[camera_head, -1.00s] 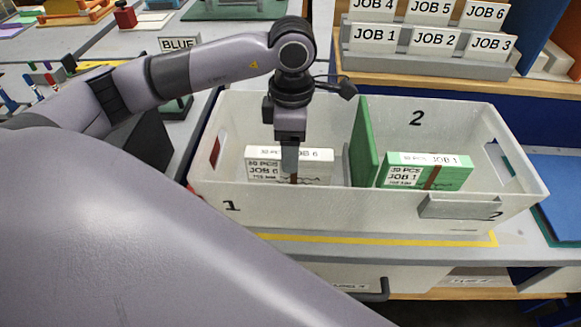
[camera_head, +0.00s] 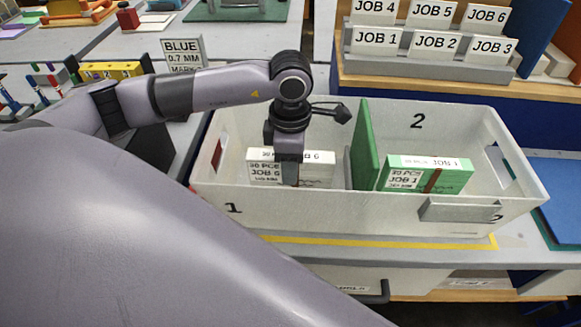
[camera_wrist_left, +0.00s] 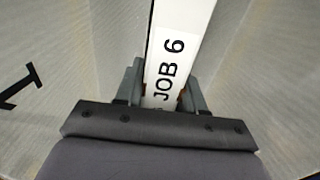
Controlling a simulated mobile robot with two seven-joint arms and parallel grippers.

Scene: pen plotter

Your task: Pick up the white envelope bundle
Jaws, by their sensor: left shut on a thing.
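The white envelope bundle (camera_head: 266,172) is marked JOB 6 and stands upright in compartment 1 of the white bin. My left gripper (camera_head: 290,172) reaches down into that compartment and is shut on the bundle. In the left wrist view the fingers (camera_wrist_left: 160,92) sit on both sides of the bundle's top edge (camera_wrist_left: 181,35), across its dark band. Whether the bundle touches the bin floor is hidden by the front wall. My right gripper is not in view.
The white bin (camera_head: 330,211) has a green divider (camera_head: 364,142) just right of the bundle. A green bundle marked JOB 1 (camera_head: 455,178) stands in compartment 2. A rack of job cards (camera_head: 430,62) stands behind the bin. A BLUE sign (camera_head: 181,52) stands at the left.

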